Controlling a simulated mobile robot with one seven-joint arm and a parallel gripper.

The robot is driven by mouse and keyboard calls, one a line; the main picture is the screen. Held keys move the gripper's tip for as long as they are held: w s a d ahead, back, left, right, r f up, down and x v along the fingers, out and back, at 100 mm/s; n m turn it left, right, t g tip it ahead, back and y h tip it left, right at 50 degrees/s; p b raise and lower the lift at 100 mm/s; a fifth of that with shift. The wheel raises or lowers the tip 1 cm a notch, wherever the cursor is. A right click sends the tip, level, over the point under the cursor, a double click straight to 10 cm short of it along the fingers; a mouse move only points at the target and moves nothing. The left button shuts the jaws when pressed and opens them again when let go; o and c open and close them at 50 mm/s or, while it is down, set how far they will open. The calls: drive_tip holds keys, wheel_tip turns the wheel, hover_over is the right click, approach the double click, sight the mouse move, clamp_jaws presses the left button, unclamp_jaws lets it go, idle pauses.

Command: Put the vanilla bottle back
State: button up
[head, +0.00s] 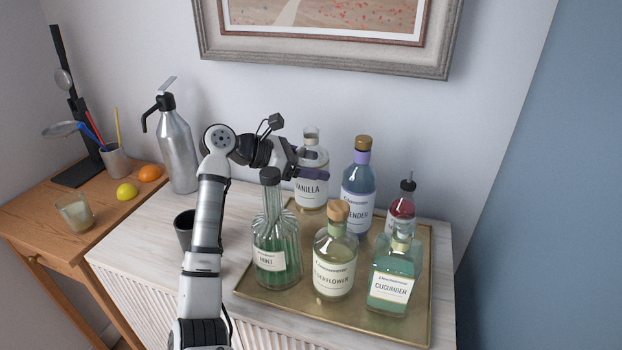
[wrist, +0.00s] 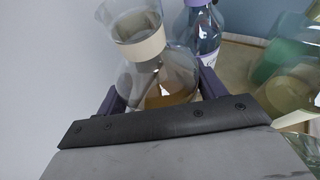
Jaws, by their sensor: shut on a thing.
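The vanilla bottle (head: 311,190) is clear, with a white label reading "VANILLA" and a pale collar at its neck. It stands upright at the back left corner of the brass tray (head: 258,297). I cannot tell whether its base rests on the tray or hangs just above it. My gripper (head: 312,167) reaches in from the left and is shut on the bottle's upper body. In the wrist view the vanilla bottle (wrist: 150,62) sits between the two purple fingers, with amber liquid low inside.
Close by on the tray are the lavender bottle (head: 358,190), mint bottle (head: 270,255), elderflower bottle (head: 334,265), cucumber bottle (head: 392,280) and a red bottle (head: 402,208). A steel siphon (head: 177,150) and dark cup (head: 184,228) stand left. The wall is close behind.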

sight(311, 183)
drive_tip(key=shift+f+p, duration=0.7)
drive_tip(key=shift+f, duration=2.1)
drive_tip(key=o, duration=1.6)
drive_tip(key=shift+c, duration=0.2)
